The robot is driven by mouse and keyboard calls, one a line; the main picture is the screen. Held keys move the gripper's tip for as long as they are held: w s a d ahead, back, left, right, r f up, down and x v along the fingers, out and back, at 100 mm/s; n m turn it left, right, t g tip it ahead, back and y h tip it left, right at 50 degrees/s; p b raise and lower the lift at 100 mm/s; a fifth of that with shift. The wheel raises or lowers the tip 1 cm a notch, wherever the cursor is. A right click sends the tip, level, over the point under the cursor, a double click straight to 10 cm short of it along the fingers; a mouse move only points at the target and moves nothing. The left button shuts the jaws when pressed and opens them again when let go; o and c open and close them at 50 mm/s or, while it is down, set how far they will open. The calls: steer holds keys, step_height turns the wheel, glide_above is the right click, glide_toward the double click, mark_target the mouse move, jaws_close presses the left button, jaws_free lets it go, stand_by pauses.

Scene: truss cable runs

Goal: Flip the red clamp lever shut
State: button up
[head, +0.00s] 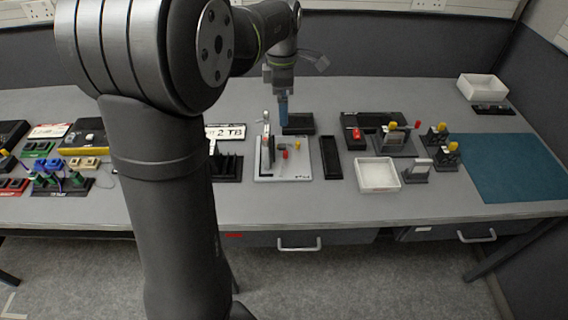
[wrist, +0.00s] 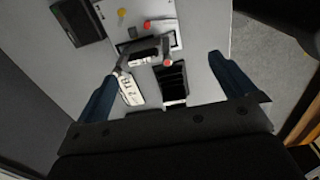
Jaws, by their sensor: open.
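A pale plate (head: 285,176) in the middle of the bench carries a grey upright fixture (head: 267,152), a red knob (head: 285,154) and a yellow knob (head: 297,143). In the wrist view the plate (wrist: 205,30) is near the top, with the red knob (wrist: 147,24) and yellow knob (wrist: 121,13). A round reddish tip (wrist: 168,63) stands out from the fixture; it may be the clamp lever's end, but I cannot tell its angle. My gripper (head: 283,122) has blue fingers and hangs above the bench behind the plate. In the wrist view my gripper (wrist: 164,70) is open and empty.
A black block (head: 298,123) is close beside my gripper, and a narrow black tray (head: 331,158) lies right of the plate. Another fixture with yellow and red knobs (head: 395,142) and a white bin (head: 377,175) are further right. A teal mat (head: 512,168) is clear.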

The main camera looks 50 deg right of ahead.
steer(key=shift+r, duration=0.75)
